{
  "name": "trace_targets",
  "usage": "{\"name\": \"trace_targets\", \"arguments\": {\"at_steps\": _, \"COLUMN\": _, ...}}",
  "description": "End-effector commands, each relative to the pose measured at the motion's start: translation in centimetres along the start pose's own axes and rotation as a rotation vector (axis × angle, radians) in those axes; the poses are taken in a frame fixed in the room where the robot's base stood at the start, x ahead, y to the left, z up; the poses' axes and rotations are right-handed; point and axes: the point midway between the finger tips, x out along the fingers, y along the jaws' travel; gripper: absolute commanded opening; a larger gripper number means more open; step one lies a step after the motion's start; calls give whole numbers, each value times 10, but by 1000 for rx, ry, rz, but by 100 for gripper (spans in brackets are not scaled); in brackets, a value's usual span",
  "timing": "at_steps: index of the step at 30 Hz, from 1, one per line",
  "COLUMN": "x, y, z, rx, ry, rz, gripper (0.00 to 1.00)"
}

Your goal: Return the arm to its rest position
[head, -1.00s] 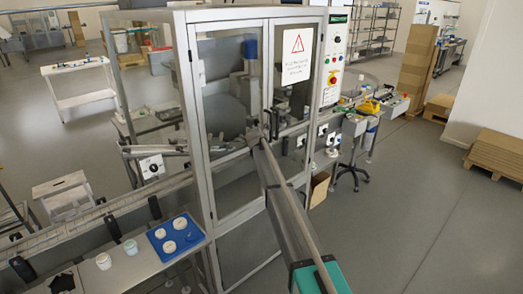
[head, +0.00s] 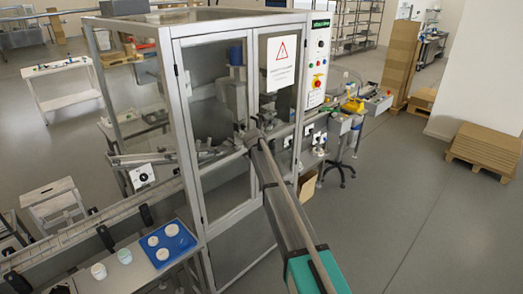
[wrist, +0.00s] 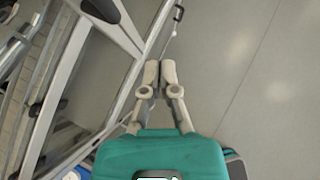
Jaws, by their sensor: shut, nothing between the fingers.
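My gripper (wrist: 160,76) shows in the wrist view with its teal body at the bottom and two pale fingers pointing up. The fingertips are together and nothing is held between them. Bare grey floor lies beyond and to the right of them. A metal machine frame is on the left. I cannot make out the fingers in the head view. A long grey beam with a teal end (head: 318,272) runs from the bottom of the head view up to the cabinet; I cannot tell whether it is part of my arm.
A glass-walled machine cabinet (head: 212,190) stands in the centre of the head view. A conveyor (head: 92,222) runs to its left. A blue tray (head: 184,238) with white tubs sits on a side table beside other tubs. Open floor (head: 440,220) lies to the right.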

Motion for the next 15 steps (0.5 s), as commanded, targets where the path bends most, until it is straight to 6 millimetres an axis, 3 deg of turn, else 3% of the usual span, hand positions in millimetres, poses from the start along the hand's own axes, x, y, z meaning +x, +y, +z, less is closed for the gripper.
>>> {"name": "trace_targets", "arguments": {"at_steps": 15, "x": -2, "y": -8, "z": -7, "rx": 43, "ry": 11, "rz": -5, "gripper": 0}}
